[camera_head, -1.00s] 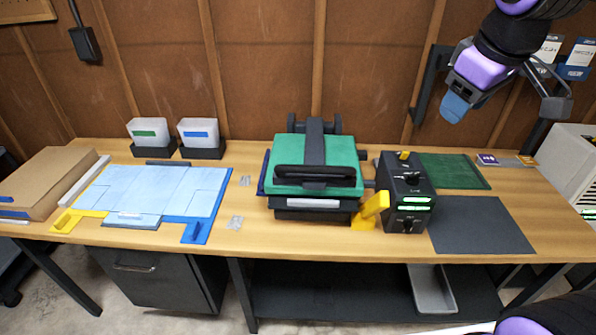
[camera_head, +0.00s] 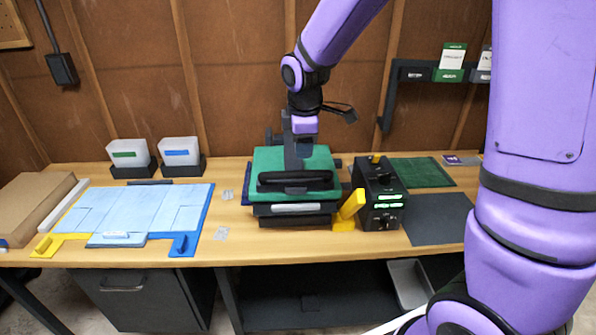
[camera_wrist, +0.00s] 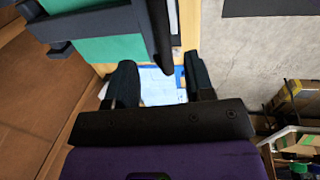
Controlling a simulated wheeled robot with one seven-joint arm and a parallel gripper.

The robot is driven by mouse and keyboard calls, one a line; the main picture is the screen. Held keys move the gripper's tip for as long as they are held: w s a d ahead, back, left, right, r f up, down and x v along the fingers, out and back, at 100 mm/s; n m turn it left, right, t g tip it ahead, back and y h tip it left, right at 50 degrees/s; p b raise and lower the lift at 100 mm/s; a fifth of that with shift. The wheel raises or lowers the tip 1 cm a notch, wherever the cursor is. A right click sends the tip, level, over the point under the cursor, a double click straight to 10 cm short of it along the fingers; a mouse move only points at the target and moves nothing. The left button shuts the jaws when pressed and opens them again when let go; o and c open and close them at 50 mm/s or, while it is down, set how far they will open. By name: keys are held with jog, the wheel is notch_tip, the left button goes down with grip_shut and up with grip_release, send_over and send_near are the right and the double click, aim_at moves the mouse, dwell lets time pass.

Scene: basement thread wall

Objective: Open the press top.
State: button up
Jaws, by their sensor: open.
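The heat press with its green top (camera_head: 268,160) stands shut in the middle of the workbench. A black handle bar (camera_head: 296,181) runs across the front of the top. My gripper (camera_head: 297,160) reaches down from above and hangs over the press top, just behind the handle bar. In the wrist view my gripper (camera_wrist: 160,85) has its two dark fingers apart with nothing between them. The green top (camera_wrist: 108,48) and its dark bar show at the upper left there. I cannot tell whether the fingers touch the press.
A black control box (camera_head: 379,195) with green displays and a yellow lever (camera_head: 350,210) stand right of the press. A blue board (camera_head: 140,212) lies at left, with two white bins (camera_head: 181,150) behind it. A dark mat (camera_head: 438,218) lies at right.

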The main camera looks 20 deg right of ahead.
aim_at(303, 172)
jog(key=f, duration=0.3)
jog(key=w+f, duration=0.1)
jog(key=f, duration=0.5)
jog(key=shift+w+d, duration=0.3)
jog(key=shift+d, duration=0.05)
grip_shut()
